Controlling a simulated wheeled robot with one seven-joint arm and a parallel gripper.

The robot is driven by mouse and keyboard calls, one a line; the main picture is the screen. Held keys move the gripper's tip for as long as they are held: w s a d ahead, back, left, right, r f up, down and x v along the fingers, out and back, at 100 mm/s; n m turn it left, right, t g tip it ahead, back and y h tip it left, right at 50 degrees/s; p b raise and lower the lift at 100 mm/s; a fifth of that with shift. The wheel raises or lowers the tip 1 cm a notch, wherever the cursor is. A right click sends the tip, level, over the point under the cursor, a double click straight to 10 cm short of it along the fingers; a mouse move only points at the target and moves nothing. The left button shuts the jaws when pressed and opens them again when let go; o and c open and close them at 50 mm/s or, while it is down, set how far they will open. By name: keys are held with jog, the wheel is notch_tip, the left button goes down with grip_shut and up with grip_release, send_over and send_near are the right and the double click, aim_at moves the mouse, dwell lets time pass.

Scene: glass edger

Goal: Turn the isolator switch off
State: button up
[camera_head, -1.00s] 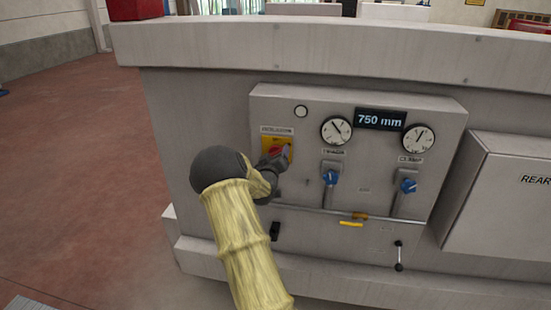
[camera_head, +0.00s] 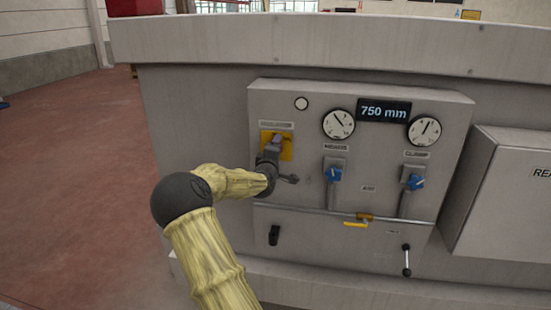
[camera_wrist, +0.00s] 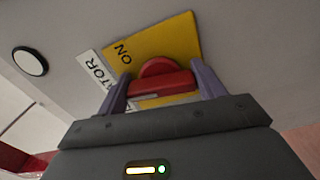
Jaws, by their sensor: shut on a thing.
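The isolator switch shows in the wrist view as a red handle (camera_wrist: 158,82) on a yellow plate (camera_wrist: 178,45) with ON printed on it. Part of a label ending in TOR stands beside the plate. My gripper (camera_wrist: 163,88) is shut on the red handle, with a purple finger on either side of it. In the head view the yellow plate (camera_head: 287,152) is at the upper left of the grey control panel (camera_head: 300,185). My gripper (camera_head: 276,141) covers the handle there, so its angle cannot be told from that view.
Right of the switch are two gauges (camera_head: 338,124), a 750 mm display (camera_head: 383,110) and blue valve knobs (camera_head: 333,174). A pipe with a yellow lever (camera_head: 355,224) runs below. A grey box (camera_head: 510,200) juts out at right. Open floor (camera_head: 70,190) lies at left.

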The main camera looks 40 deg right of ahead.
jog(key=shift+f+n+b, duration=0.1)
jog(key=shift+n+b, duration=0.45)
jog(key=shift+n, duration=0.35)
jog(key=o, duration=1)
jog(key=shift+c, duration=0.2)
jog(key=b+v, duration=0.5)
jog(key=v, duration=1.2)
jog(key=shift+s, duration=0.2)
jog(key=shift+a, duration=0.15)
